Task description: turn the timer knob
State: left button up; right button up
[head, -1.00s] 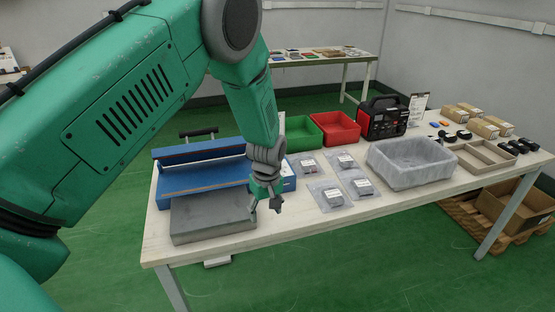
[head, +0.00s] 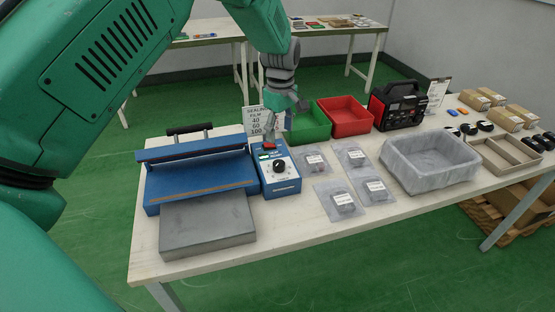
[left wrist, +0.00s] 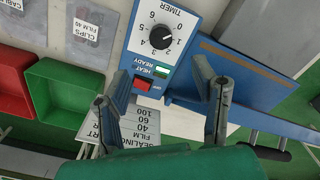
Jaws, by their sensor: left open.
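The black round timer knob (head: 279,166) sits on the sloped face of the blue control box (head: 284,187) at the right end of the blue sealer (head: 200,173). In the left wrist view the knob (left wrist: 161,37) shows with its numbered dial; its exact setting is hard to read. A red switch (left wrist: 143,88) and a lit green lamp (left wrist: 161,72) are beside it. My left gripper (head: 283,112) is open and empty above the back of the box, apart from the knob. Its spread fingers (left wrist: 160,88) show in the left wrist view. My right gripper is not in view.
A sealing-film sign (head: 257,121) stands behind the box, near my gripper. Green (head: 308,122) and red (head: 346,116) bins are to the right. Bagged parts (head: 341,199) lie right of the box, and a grey platform (head: 206,224) is in front of the sealer.

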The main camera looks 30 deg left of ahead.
pick_arm(q)
send_over(278, 162)
jog(key=d, duration=0.2)
notch_tip(278, 162, down, 6)
jog(key=shift+r, duration=0.2)
jog(key=a+f, duration=0.1)
jog(key=f, duration=0.1)
jog(key=a+f, duration=0.1)
jog(key=f, duration=0.1)
jog(key=a+f, duration=0.1)
jog(key=f, duration=0.1)
jog(key=shift+a+f+p, duration=0.15)
jog(key=shift+f+p, duration=0.15)
jog(key=shift+d, duration=0.6)
jog(key=shift+d+r, duration=0.25)
jog(key=shift+d, duration=0.65)
jog(key=c, duration=0.6)
jog(key=shift+r, duration=0.1)
jog(key=c, duration=0.5)
jog(key=shift+a, duration=0.7)
jog(key=shift+a+f, duration=0.25)
jog(key=shift+a, duration=0.1)
jog(key=shift+d, duration=0.1)
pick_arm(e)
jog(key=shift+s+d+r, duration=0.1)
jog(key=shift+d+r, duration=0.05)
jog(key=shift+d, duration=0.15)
